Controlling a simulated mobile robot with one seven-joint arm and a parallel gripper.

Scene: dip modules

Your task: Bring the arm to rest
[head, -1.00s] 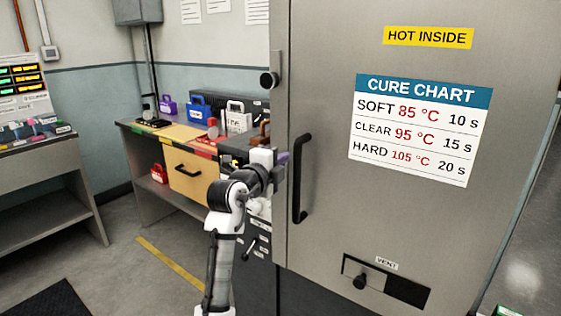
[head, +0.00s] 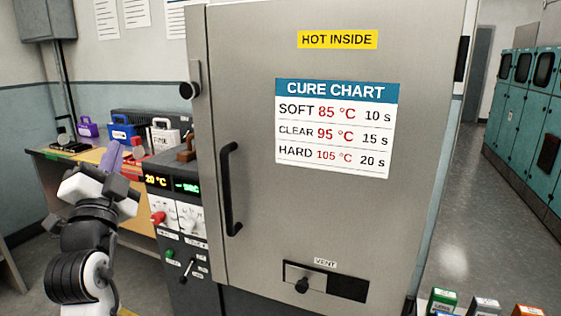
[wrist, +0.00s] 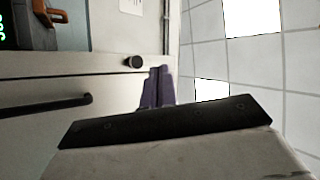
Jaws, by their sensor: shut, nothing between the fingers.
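My gripper (head: 115,157) is at the left in the head view, raised in front of the workbench and left of the oven control panel. Its purple fingers are together and empty, and they point up. In the wrist view the purple fingers (wrist: 157,88) show at the middle, in front of the oven's edge and the wall. My gripper touches nothing that I can see.
A steel oven (head: 240,60) with a shut door and black handle (head: 230,190) fills the middle. Its control panel (head: 178,212) reads 20 °C. A workbench (head: 55,175) with several coloured cases stands behind my arm. Teal lockers (head: 525,125) line the right, beside open floor.

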